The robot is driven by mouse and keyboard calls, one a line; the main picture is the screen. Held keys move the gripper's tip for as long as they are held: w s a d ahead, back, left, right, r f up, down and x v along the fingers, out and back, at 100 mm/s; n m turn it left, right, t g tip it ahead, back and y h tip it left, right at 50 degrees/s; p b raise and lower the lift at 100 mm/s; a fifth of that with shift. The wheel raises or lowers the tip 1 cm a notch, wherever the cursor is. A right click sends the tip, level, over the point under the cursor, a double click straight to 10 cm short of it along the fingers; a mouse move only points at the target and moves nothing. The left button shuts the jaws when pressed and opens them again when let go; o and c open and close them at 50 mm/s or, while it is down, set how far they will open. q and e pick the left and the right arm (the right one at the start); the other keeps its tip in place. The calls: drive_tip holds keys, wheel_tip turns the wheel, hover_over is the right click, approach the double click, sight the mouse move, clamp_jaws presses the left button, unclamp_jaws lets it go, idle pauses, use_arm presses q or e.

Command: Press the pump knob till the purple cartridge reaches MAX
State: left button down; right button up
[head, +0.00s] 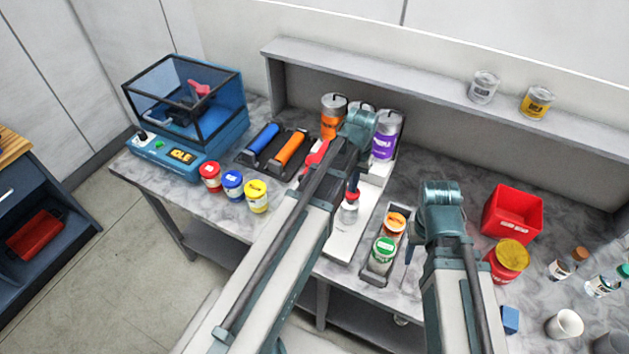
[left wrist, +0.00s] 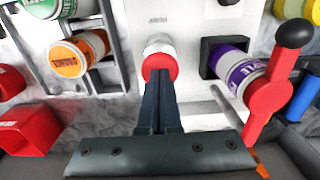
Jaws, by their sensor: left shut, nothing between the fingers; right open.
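The pump is a pale cylinder with a red knob; it stands on a white base plate (head: 346,240) in the head view. In the left wrist view the red knob (left wrist: 160,67) is right at the tips of my left gripper (left wrist: 162,78), which is shut and empty. The tips overlap the knob; I cannot tell if they press on it. In the head view my left gripper (head: 354,180) points down over the pump. The purple cartridge (head: 384,143) stands behind the pump; its fill level and MAX mark are not readable. My right gripper (head: 425,238) is open, right of the can tray.
A red lever (left wrist: 270,90) is beside the purple cartridge. A tray holds an orange and a green can (head: 383,250). Blue and orange rollers (head: 290,149), paint jars (head: 233,184) and a blue machine (head: 200,140) stand left. A red bin (head: 512,212) stands right.

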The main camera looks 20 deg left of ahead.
use_arm(q)
drive_tip(key=shift+r+p, duration=1.85)
drive_tip(key=shift+r, duration=0.05)
drive_tip(key=shift+f, duration=0.1)
drive_tip(key=shift+f+b, duration=1.65)
drive_tip(key=shift+b, duration=0.1)
drive_tip(key=shift+f, duration=0.1)
drive_tip(key=shift+r+p, duration=1.7)
drive_tip(key=shift+r, duration=0.1)
drive_tip(key=shift+f, duration=0.15)
